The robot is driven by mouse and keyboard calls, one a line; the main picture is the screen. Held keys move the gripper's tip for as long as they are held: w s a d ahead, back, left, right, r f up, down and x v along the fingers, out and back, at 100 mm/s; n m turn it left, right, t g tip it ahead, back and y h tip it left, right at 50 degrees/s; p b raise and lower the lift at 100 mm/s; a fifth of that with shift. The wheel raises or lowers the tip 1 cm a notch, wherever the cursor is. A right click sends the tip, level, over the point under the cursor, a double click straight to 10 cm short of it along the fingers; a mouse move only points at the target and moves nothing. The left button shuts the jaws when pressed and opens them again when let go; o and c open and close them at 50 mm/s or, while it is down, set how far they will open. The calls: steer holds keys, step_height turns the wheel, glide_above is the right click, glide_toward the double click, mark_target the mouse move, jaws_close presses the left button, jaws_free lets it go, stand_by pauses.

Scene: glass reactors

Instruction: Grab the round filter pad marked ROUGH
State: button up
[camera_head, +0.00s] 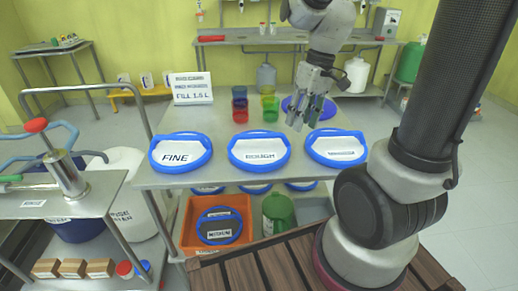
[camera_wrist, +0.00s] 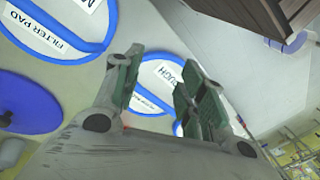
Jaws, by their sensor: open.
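In the wrist view a round pad with a blue rim and a white face (camera_wrist: 152,72) shows between and beyond my fingers. Its label is partly covered and shows letters like "OUGH". In the head view the rightmost blue-rimmed pad (camera_head: 336,146) lies on the steel table, its label too small to read; it appears to be this one. My gripper (camera_head: 305,122) hangs above the table, behind and left of that pad. In the wrist view my gripper (camera_wrist: 155,85) has its two fingers apart with nothing held.
A FINE pad (camera_head: 180,152) and a middle pad (camera_head: 259,151) lie in the same row. Coloured cups (camera_head: 268,108), a sign (camera_head: 191,89) and a blue disc (camera_head: 295,103) stand or lie behind. An orange crate (camera_head: 187,228) is below. A wooden slatted surface (camera_head: 268,272) is in front.

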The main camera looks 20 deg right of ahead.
mark_target(259, 136)
steer(key=w+a+f+n, duration=0.1)
steer(key=w+n, duration=0.1)
steer(key=w, duration=0.1)
steer(key=w+a+f+n+y, duration=0.1)
steer(key=w+a+n, duration=0.1)
steer(key=w+n, duration=0.1)
steer(key=w+a+f+n+t+y, duration=0.1)
steer(key=w+a+n, duration=0.1)
steer(key=w+n, duration=0.1)
steer(key=shift+w+f, duration=0.1)
steer(key=shift+f, duration=0.05)
steer(key=n, duration=0.3)
steer(key=shift+w+a, duration=0.15)
steer(key=shift+w, duration=0.1)
steer(key=shift+n, duration=0.3)
steer(key=x, duration=0.7)
steer(key=shift+s+a+f, duration=0.1)
steer(key=shift+a+f, duration=0.15)
steer(key=shift+f, duration=0.2)
jaws_close()
